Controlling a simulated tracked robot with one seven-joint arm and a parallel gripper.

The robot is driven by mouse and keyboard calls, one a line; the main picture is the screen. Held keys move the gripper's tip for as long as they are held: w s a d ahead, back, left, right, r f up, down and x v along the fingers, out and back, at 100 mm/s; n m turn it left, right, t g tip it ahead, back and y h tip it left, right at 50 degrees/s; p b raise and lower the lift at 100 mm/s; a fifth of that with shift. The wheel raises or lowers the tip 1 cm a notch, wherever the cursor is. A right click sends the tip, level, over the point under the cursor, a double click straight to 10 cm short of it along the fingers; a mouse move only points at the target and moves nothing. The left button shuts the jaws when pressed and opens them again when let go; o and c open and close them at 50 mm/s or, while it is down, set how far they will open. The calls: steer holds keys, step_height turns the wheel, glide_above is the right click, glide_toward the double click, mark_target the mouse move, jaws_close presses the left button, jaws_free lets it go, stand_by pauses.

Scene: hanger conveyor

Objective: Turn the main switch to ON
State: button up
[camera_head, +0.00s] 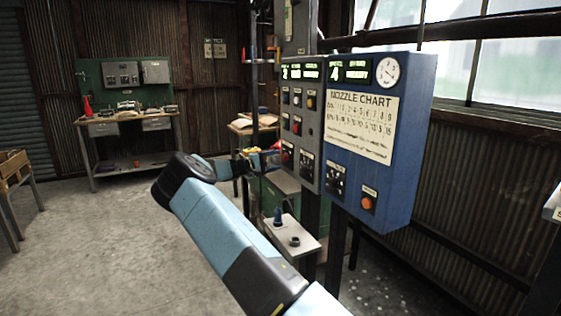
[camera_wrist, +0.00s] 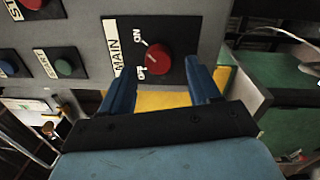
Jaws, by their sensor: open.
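The main switch (camera_wrist: 152,60) is a red knob on a dark plate with a white MAIN label beside it. ON and OFF are printed on its left side in the wrist view. I cannot clearly tell where the knob points. My gripper (camera_wrist: 161,67) is open, with its blue fingers on either side of the knob in that view. I see no finger closed on the knob, and the exact depth gap is unclear. In the head view my arm reaches to the grey panel (camera_head: 300,128), and my gripper there is small and partly hidden behind my arm.
A blue cabinet (camera_head: 398,165) with a nozzle chart stands right of the grey panel. A small stand (camera_head: 294,238) is below. A workbench (camera_head: 130,121) is at the back left; open floor lies before it.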

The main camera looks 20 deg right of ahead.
steer(key=a, duration=1.2)
steer(key=shift+s+f, duration=0.15)
steer(key=shift+f, duration=0.25)
steer(key=shift+d, duration=0.1)
steer(key=s+d+r+m+g+y, duration=0.1)
steer(key=s+d+r+y, duration=0.15)
steer(key=s, duration=0.45)
steer(key=s+d+r+m+y, duration=0.1)
steer(key=s+d+r+y, duration=0.1)
steer(key=s+d+y, duration=0.3)
steer(key=s+d+r+m+g+y, duration=0.1)
steer(key=s+r+y, duration=0.15)
steer(key=s, duration=0.55)
steer(key=s+a+r+t+y, duration=0.2)
steer(key=s+a, duration=0.4)
steer(key=s, duration=0.7)
steer(key=s+a+r+t+y, duration=0.2)
steer(key=s+a, duration=0.4)
steer(key=s, duration=0.7)
steer(key=s+a+r+t+y, duration=0.3)
steer(key=s+a, duration=0.4)
steer(key=s, duration=0.6)
steer(key=shift+r+n+y, duration=0.15)
steer(key=shift+n+y, duration=0.15)
steer(key=shift+y, duration=0.5)
steer(key=shift+d, duration=0.1)
